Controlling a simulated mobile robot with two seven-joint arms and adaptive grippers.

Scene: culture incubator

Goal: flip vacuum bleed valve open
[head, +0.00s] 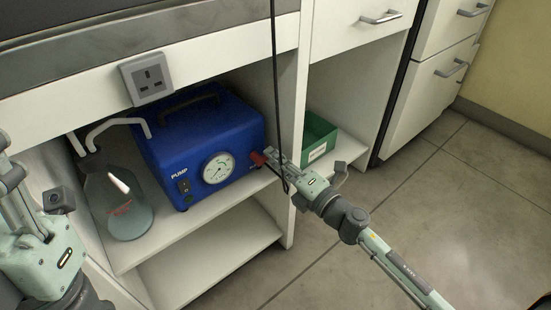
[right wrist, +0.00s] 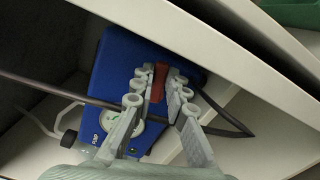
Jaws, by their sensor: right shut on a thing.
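The blue vacuum pump (head: 200,130) sits on the cabinet shelf with its round white gauge (head: 218,168) facing front. The red bleed valve lever (head: 257,158) sticks out at the pump's right front. My right gripper (head: 269,156) is at this lever. In the right wrist view, its fingers (right wrist: 159,76) lie on both sides of the red lever (right wrist: 158,88) and are shut on it, hiding part of it. The pump also shows behind them (right wrist: 112,62). My left gripper (head: 14,195) is at the left edge, away from the pump and partly cut off.
A glass bottle (head: 127,215) with tubing stands left of the pump. A dark cable (head: 275,75) hangs in front of the shelf, close to my right gripper. A green bin (head: 318,138) sits in the right bay. A wall socket (head: 147,78) is above. The floor at right is clear.

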